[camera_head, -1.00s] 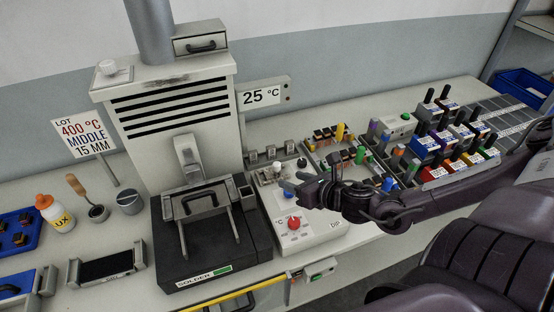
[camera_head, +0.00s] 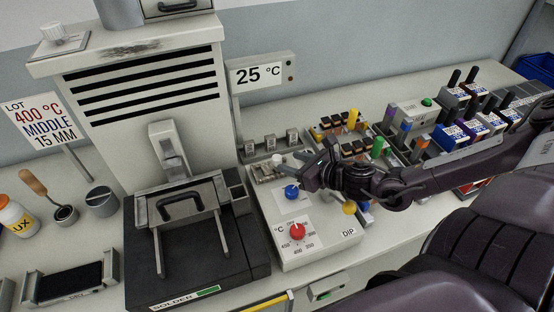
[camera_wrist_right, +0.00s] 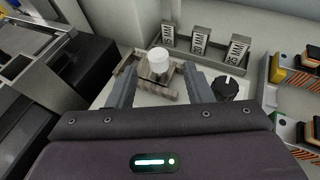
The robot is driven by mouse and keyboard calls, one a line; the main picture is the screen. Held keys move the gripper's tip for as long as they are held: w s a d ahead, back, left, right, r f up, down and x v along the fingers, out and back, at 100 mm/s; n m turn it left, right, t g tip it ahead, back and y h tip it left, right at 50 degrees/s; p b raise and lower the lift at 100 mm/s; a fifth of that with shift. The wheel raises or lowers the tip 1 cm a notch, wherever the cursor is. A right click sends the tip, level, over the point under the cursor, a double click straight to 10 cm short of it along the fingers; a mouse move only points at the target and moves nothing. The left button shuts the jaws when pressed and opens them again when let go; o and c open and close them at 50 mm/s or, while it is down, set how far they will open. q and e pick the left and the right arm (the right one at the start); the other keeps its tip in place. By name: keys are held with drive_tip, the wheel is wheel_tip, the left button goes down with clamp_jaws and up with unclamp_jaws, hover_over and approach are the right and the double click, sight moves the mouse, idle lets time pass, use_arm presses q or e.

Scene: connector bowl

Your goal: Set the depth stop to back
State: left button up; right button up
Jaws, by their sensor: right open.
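The likely depth stop is a metal slide with a white knob (camera_head: 277,160) at the back of the pale control box (camera_head: 324,254). The white knob also shows in the right wrist view (camera_wrist_right: 159,60), on its metal crosspiece (camera_wrist_right: 150,85). My right gripper (camera_head: 290,161) is open over the back of the box. In the wrist view its two fingers (camera_wrist_right: 160,76) stand on either side of the white knob, with gaps; I cannot tell their height above it. A sign (camera_head: 41,121) reads 400 °C, MIDDLE, 15 MM. My left gripper is out of view.
A blue knob (camera_head: 291,192) and a red dial (camera_head: 297,231) sit on the box. A black knob (camera_wrist_right: 229,88) is right of the fingers. Labelled metal blocks (camera_wrist_right: 200,42) stand behind. The solder pot (camera_head: 190,262) is left; parts trays (camera_head: 345,135) are right.

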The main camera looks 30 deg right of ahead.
sight(281, 159)
drive_tip(key=b+x, duration=0.3)
drive_tip(key=x, duration=0.1)
drive_tip(key=shift+w+a, duration=0.2)
drive_tip(key=shift+w, duration=0.05)
drive_tip(key=shift+w+f, duration=0.15)
drive_tip(key=shift+w, duration=0.2)
drive_tip(key=shift+w+a+f+b, duration=0.15)
drive_tip(key=shift+w+a+b, duration=0.15)
drive_tip(key=shift+w, duration=0.2)
drive_tip(key=shift+c, duration=0.4)
clamp_jaws()
